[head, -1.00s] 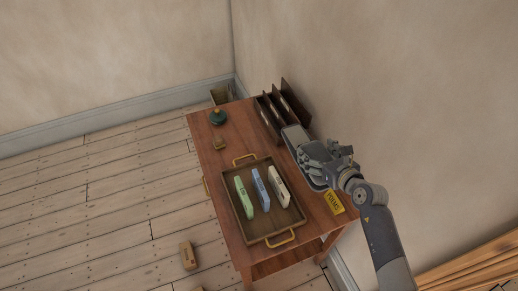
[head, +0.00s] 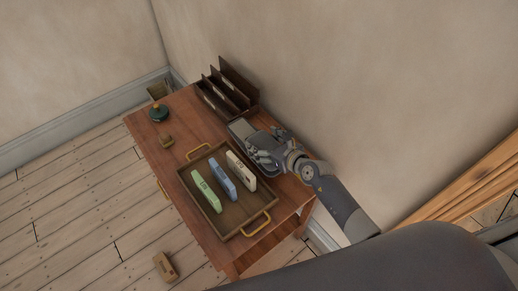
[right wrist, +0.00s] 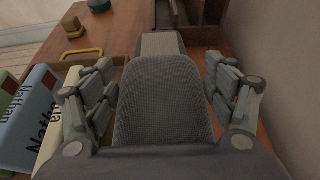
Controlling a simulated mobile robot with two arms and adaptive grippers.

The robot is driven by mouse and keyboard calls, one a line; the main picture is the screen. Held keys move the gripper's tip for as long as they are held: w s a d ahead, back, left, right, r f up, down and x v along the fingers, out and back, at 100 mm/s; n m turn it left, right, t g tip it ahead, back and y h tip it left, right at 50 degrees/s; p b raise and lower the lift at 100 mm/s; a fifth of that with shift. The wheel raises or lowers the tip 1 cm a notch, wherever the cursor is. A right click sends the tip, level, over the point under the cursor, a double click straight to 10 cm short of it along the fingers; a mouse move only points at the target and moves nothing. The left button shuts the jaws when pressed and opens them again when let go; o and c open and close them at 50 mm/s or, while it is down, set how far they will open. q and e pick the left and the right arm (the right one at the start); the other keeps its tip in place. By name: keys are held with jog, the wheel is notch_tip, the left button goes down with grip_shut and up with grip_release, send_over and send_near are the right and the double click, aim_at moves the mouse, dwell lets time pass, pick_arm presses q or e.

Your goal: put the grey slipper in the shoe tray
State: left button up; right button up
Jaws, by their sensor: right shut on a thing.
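The grey slipper (right wrist: 165,95) fills the middle of the right wrist view, with a darker rounded near part and a paler far end. In the head view its pale far end (head: 241,129) shows at the wall side of the wooden table, near the dark organiser. My right gripper (head: 268,154) is over the slipper and shut on it, with fingers on both sides in the right wrist view (right wrist: 163,95). I cannot tell whether the slipper touches the table. No shoe tray can be made out. My left gripper is not in view.
A wooden tray (head: 234,226) with brass handles holds three books beside the slipper. A dark organiser (head: 231,94) stands at the table's back. A green round pot (head: 159,112) and a small brown block (head: 166,141) are on the table (head: 148,131). A box (head: 165,266) lies on the floor.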

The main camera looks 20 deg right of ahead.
notch_tip(320, 180, down, 4)
jog(key=shift+b, duration=0.85)
jog(key=shift+w, duration=0.1)
jog(key=o, duration=1.1)
jog(key=shift+f, duration=0.1)
jog(key=shift+o, duration=0.2)
